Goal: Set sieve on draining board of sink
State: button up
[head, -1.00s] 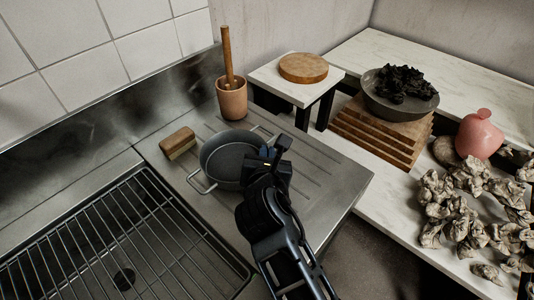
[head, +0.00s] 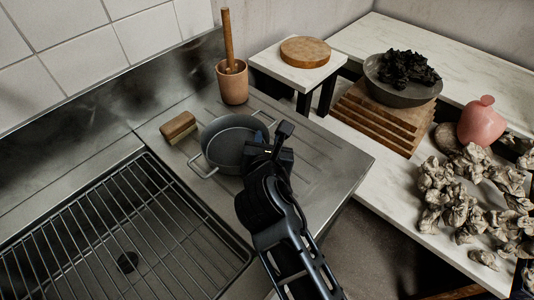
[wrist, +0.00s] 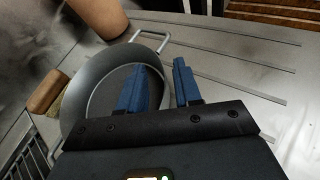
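The sieve (head: 222,138), a round grey bowl with wire handles, rests on the ribbed draining board (head: 322,158) right of the sink. It also fills the left middle of the wrist view (wrist: 96,88). My gripper (head: 275,140) is at its right side and hides part of that side in the head view. In the wrist view my gripper's two blue fingers (wrist: 158,85) are apart, one over the bowl's inside and one outside its right rim. The gap between them looks empty apart from the rim; contact cannot be told.
A wooden brush (head: 178,127) and a mortar with pestle (head: 232,82) stand close to the sieve. The sink rack (head: 120,235) lies left. A small table with a round board (head: 305,51) is behind. The board's right part is clear.

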jog(key=v, duration=1)
jog(key=shift+s+r, duration=0.2)
jog(key=shift+s, duration=0.05)
